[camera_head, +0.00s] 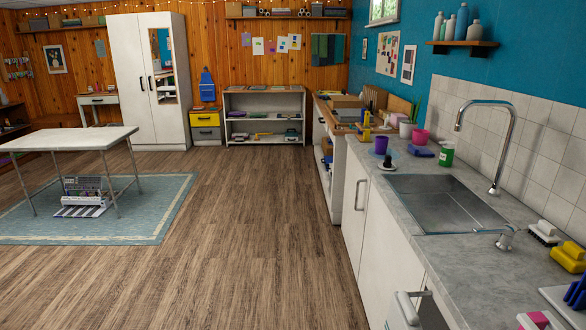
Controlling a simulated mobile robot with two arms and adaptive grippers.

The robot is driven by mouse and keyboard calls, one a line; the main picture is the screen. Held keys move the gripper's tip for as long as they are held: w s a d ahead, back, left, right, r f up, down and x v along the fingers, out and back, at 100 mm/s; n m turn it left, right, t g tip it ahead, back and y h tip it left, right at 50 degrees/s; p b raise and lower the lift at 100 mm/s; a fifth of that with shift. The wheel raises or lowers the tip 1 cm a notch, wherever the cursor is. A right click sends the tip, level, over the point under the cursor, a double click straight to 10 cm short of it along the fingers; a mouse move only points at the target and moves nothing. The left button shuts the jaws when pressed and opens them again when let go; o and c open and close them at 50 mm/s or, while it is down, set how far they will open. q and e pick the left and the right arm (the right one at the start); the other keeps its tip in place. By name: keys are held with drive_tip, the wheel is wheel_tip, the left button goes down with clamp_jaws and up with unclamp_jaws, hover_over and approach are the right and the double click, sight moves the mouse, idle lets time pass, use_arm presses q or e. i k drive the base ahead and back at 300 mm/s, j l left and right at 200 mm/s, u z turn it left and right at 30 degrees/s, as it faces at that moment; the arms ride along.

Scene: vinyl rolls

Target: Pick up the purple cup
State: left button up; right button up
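The purple cup (381,145) stands upright on the grey countertop (400,172), near its left edge and beyond the sink. A small dark object with a pale base (387,163) sits just in front of it. A pink cup (420,137) stands to its right. The purple cup appears unobstructed from this side. I can make out no gripper in the head view, and nothing is touching the cup.
The sink (446,204) and tall tap (497,150) are on the near counter. A green bottle (446,154) and blue item (421,151) are right of the cup. The wooden floor (250,230) left of the counter is clear. A table (70,138) stands left.

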sight(382, 142)
drive_tip(key=i+z, duration=0.1)
drive_tip(key=i, duration=0.4)
drive_tip(key=i+j+z, duration=0.1)
drive_tip(key=i, duration=0.4)
drive_tip(key=i+j+z, duration=0.1)
drive_tip(key=i, duration=0.4)
drive_tip(key=i+j+z, duration=0.1)
drive_tip(key=i, duration=0.35)
